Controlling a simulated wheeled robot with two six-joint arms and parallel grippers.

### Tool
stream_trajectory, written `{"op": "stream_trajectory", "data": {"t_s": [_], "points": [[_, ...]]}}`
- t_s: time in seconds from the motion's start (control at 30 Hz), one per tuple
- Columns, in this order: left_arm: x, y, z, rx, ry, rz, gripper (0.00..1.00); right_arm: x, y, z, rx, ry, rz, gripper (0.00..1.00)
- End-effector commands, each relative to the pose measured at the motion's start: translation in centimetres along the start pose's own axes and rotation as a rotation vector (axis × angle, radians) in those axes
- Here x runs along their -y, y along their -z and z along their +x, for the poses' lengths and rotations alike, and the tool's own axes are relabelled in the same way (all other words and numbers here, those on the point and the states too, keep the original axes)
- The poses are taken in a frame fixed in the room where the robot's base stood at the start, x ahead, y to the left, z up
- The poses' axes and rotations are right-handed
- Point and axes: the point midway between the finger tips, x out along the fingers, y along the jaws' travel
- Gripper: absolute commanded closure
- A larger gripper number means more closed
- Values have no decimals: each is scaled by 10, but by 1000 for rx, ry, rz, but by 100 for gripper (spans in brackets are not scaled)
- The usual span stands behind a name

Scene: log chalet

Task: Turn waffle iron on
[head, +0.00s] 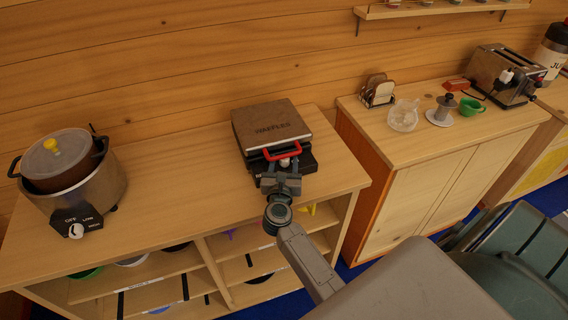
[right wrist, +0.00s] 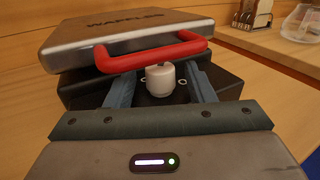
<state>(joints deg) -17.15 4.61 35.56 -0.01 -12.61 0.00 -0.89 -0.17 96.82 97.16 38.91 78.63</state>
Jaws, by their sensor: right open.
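The waffle iron (head: 270,122) sits on the left wooden counter with its metal lid lowered and a red handle (head: 282,151) at the front. In the right wrist view its lid (right wrist: 130,40) and red handle (right wrist: 150,52) fill the upper part. A white knob (right wrist: 160,79) stands on the dark front of the iron, below the handle. My right gripper (head: 283,168) is at the front of the iron. In the right wrist view its two fingers (right wrist: 160,88) are open, one on each side of the knob, apart from it. My left gripper is not in view.
A slow cooker (head: 88,190) with a dial stands at the counter's left. Open shelves (head: 190,262) lie below. On the right cabinet (head: 400,140) are a toast rack (head: 378,92), glass bowl (head: 403,116), green cup (head: 471,107) and toaster (head: 505,75). Counter between cooker and iron is clear.

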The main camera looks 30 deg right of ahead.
Motion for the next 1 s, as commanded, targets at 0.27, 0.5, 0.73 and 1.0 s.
{"op": "stream_trajectory", "data": {"t_s": [0.27, 0.5, 0.73, 1.0], "points": [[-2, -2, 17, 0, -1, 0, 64, 0, 6, -38, -4, 0, 5, 51], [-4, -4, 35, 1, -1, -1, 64, 0, 5, -86, -3, 2, 4, 51], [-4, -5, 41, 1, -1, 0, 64, 0, 1, -106, -1, 1, 2, 51], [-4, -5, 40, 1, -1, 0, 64, 0, 0, -108, 0, 0, 0, 51]]}}
